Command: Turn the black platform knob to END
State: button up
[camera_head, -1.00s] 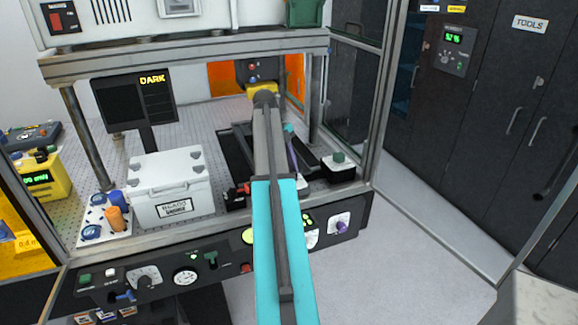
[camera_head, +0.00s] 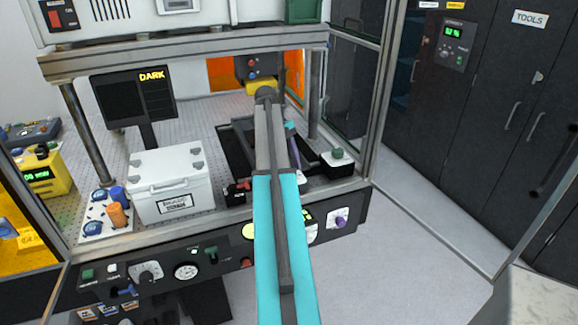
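The front panel (camera_head: 222,262) of the bench carries several knobs and buttons. A dark knob on a pale dial (camera_head: 147,272) sits at its left; its label is too small to read, so I cannot confirm it is the platform knob. A purple knob (camera_head: 340,218) sits at the right end. Another pale dial (camera_head: 312,232) is partly hidden behind my arm. My arm, with a cyan link and grey link, reaches from the bottom edge up over the bench. My gripper's fingers cannot be made out; the arm hides that area.
A white lidded box (camera_head: 170,183) stands on the perforated bench, left of my arm. A dark display reading DARK (camera_head: 133,98) stands behind it. A block with a green button (camera_head: 338,160) sits at the right. Metal posts and an overhead beam frame the bench. Grey floor is open at the right.

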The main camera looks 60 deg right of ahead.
jog(key=shift+w+r, duration=0.1)
jog(key=shift+r, duration=0.05)
jog(key=p+v, duration=0.7)
dwell(0.7)
jog(key=shift+r, duration=0.15)
dwell(0.6)
